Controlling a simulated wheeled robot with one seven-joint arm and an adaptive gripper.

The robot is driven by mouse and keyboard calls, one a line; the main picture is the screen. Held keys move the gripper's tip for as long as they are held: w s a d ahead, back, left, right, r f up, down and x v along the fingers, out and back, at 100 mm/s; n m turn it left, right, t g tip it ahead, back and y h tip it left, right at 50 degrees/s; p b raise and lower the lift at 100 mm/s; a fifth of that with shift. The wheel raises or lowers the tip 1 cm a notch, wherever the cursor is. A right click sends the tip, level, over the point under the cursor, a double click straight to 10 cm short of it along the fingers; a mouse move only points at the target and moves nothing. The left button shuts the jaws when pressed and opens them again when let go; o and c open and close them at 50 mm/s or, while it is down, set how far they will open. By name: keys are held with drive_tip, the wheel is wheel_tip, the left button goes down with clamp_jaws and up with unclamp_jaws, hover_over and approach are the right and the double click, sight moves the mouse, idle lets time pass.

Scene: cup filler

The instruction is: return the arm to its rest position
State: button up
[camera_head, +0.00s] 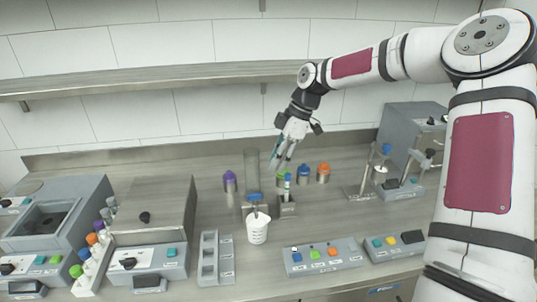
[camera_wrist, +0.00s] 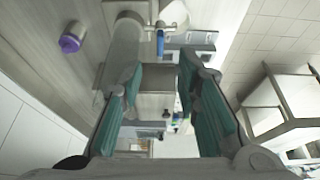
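My gripper (camera_head: 281,161) hangs at the end of my arm, above the back middle of the counter and pointing down. In the wrist view its two teal-padded fingers (camera_wrist: 158,85) stand apart with a gap between them, and I see nothing held. The arm reaches in from the right and bends down at the wrist. Below the gripper is a small dispenser with a clear cylinder (camera_head: 251,162). A white cup (camera_head: 257,229) with dark markings stands upright in front of the dispenser.
Purple (camera_head: 230,182), blue (camera_head: 304,173) and orange-capped (camera_head: 323,172) containers stand behind. A steel shelf (camera_head: 150,78) runs along the wall. Grey machines stand left (camera_head: 150,220) and right (camera_head: 405,135). A button panel (camera_head: 322,257) lies at the front. Some counter between is bare.

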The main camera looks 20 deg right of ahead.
drive_tip(key=s+a+r+m+t+h, duration=0.1)
drive_tip(key=s+r+m, duration=0.4)
drive_tip(key=s, duration=0.5)
drive_tip(key=s+a+r+m+t+h, duration=0.2)
drive_tip(key=s+r+m, duration=0.3)
drive_tip(key=s, duration=0.6)
drive_tip(key=s+a+r+m+t+h, duration=0.1)
drive_tip(key=s+a+r+m, duration=0.2)
drive_tip(key=s+m, duration=0.3)
drive_tip(key=shift+s+r+t, duration=0.4)
drive_tip(key=shift+s+r, duration=0.5)
drive_tip(key=shift+s, duration=1.7)
drive_tip(key=shift+a, duration=0.1)
